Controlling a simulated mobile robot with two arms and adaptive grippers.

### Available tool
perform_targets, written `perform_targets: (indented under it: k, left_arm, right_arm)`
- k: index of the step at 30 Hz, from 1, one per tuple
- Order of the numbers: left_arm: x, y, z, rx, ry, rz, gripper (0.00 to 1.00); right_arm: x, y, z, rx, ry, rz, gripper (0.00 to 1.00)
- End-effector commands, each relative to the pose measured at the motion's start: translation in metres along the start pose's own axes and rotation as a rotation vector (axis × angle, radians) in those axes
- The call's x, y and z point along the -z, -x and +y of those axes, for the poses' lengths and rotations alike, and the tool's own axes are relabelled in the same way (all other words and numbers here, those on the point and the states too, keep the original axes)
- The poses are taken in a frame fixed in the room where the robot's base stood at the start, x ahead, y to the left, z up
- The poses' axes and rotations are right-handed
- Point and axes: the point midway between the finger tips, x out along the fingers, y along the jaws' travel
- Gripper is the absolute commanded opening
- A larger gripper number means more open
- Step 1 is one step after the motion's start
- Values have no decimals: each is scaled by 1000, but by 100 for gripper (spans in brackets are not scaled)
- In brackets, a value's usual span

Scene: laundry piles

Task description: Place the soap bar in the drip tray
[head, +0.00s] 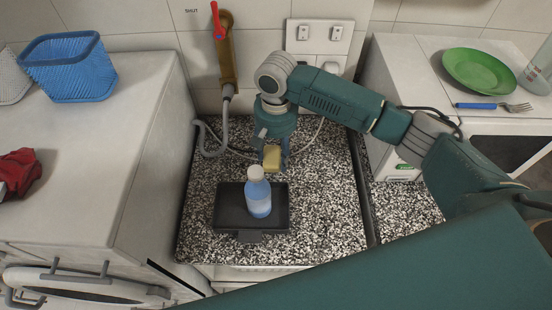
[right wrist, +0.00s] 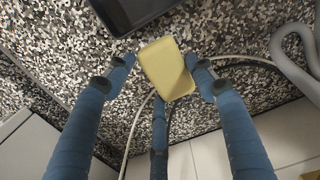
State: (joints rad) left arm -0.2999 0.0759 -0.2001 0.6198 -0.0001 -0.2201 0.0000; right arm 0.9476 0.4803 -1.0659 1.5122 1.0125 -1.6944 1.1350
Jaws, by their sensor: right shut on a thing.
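The soap bar (head: 271,158) is a pale yellow block, held above the speckled counter just behind the drip tray. My right gripper (head: 272,156) is shut on it. In the right wrist view the soap (right wrist: 167,70) sits between the blue fingers of the gripper (right wrist: 162,68). The drip tray (head: 228,213) is a dark, shallow rectangle on the counter. A blue bottle (head: 258,196) with a white cap stands upright on it, toward its middle. The tray's dark edge (right wrist: 125,12) shows at the top of the right wrist view. My left gripper is not in view.
The speckled counter (head: 325,215) is clear right of the tray. A grey hose (head: 212,140) runs down from a red-handled valve (head: 218,25) at the back. White appliances flank the counter, bearing a blue basket (head: 68,70) left and a green plate (head: 480,68) right.

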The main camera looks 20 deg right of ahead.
Motion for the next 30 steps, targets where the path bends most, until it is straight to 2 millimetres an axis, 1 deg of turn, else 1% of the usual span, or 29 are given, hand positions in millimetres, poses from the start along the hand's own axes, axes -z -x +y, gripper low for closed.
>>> perform_targets:
  k: [6, 9, 20, 21, 23, 30]
  left_arm:
    - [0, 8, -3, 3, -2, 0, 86]
    - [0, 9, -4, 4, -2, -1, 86]
    - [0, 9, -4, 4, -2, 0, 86]
    - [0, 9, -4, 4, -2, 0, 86]
    - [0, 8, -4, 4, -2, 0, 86]
    - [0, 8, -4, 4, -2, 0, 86]
  right_arm:
    - [-1, -31, 1, -2, 0, -3, 27]
    - [-1, -40, 0, -1, 1, -1, 27]
    - [-1, -43, 0, -1, 1, -1, 27]
    - [-1, -43, 0, -1, 1, -1, 61]
    - [-1, -43, 0, -1, 1, -1, 73]
    - [-1, -43, 0, -1, 1, -1, 74]
